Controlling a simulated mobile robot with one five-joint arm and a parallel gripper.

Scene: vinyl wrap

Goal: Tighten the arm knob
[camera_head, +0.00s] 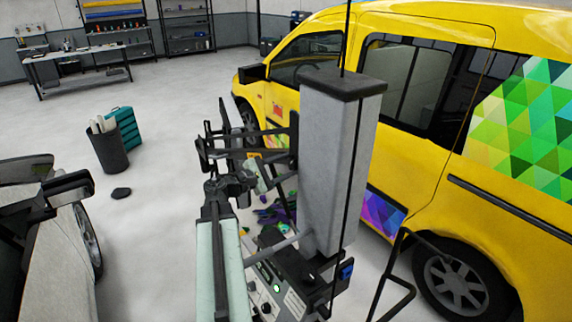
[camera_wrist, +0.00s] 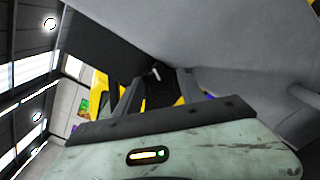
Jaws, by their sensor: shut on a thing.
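My gripper (camera_head: 236,184) is at the end of my pale green arm, left of a tall grey post (camera_head: 335,165) with a dark cap. In the wrist view its two dark fingers (camera_wrist: 157,92) reach forward over the pale green wrist housing. They are shut on a dark part between them, which appears to be the arm knob (camera_wrist: 156,96); its edges are hard to make out. A small pale piece shows at its top. In the head view the knob cannot be told apart from the dark parts around the gripper.
Black brackets (camera_head: 225,150) stand close by the gripper and post. A yellow van (camera_head: 420,130) with colourful wrap is at the right. A grey car (camera_head: 55,250) is at the left. A dark bin (camera_head: 110,152) and teal crate (camera_head: 124,128) stand on open floor.

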